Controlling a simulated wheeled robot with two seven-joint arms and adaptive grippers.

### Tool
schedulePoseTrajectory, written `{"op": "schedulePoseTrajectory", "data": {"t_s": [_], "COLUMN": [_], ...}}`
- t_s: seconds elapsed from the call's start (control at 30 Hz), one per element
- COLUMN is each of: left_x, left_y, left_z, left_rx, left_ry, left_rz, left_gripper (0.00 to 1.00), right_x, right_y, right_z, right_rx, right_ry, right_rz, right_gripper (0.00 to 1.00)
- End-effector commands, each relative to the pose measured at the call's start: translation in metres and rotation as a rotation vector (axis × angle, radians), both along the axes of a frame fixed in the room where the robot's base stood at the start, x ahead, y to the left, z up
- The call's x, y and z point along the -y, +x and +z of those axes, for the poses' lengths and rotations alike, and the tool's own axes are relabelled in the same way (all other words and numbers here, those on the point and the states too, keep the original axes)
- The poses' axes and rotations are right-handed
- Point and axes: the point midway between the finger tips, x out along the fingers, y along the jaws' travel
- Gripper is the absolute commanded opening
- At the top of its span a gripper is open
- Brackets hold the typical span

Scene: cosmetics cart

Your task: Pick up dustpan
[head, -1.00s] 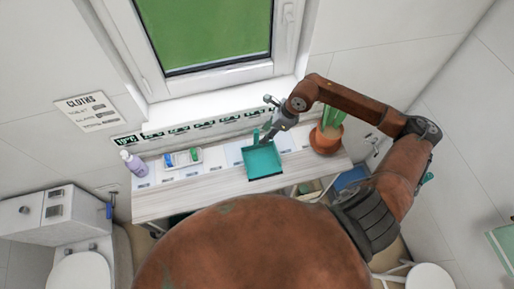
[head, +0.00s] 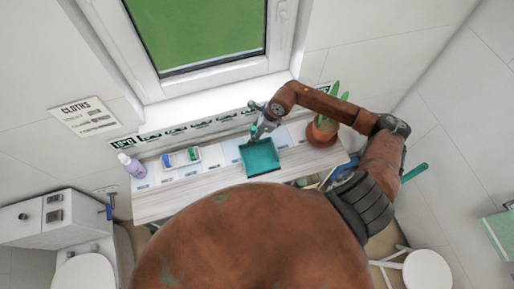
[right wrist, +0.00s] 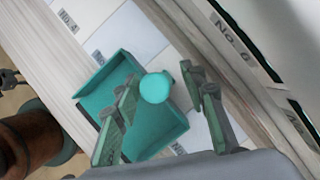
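The teal dustpan (head: 261,160) lies on the wooden shelf top, with its tray toward me and its handle toward the window wall. It also shows in the right wrist view (right wrist: 107,80), where its round handle end (right wrist: 155,87) points up at the camera. My right gripper (head: 256,133) is over the handle. In the right wrist view its fingers (right wrist: 163,84) are apart, with the handle end between them. A gap shows on the right side of the handle; contact on the left side cannot be told. My left gripper is not in view.
A potted plant (head: 322,131) stands right of the dustpan, under my right forearm. A white tray (head: 181,158) with small coloured items and a lilac bottle (head: 132,166) stand to the left. The wall and window sill close off the back of the shelf (head: 200,190).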

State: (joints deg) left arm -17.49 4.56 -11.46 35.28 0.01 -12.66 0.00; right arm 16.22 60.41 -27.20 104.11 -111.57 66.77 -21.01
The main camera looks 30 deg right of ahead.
Motion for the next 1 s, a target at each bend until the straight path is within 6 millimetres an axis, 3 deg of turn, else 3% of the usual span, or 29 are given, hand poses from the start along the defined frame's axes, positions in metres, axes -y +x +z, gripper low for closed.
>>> {"op": "schedulePoseTrajectory", "data": {"t_s": [0.17,0.7,1.0], "left_x": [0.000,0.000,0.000], "left_y": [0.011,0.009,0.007], "left_z": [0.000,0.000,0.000], "left_rx": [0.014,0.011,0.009], "left_ry": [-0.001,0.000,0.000], "left_rz": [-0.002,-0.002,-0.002], "left_gripper": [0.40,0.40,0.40], "right_x": [0.000,0.000,0.000], "right_y": [0.000,0.000,0.000], "right_z": [0.000,0.000,0.000], "right_rx": [0.000,0.000,0.000], "right_ry": [0.000,0.000,0.000], "right_rz": [0.000,0.000,0.000], "right_gripper": [0.38,0.00,0.00]}}
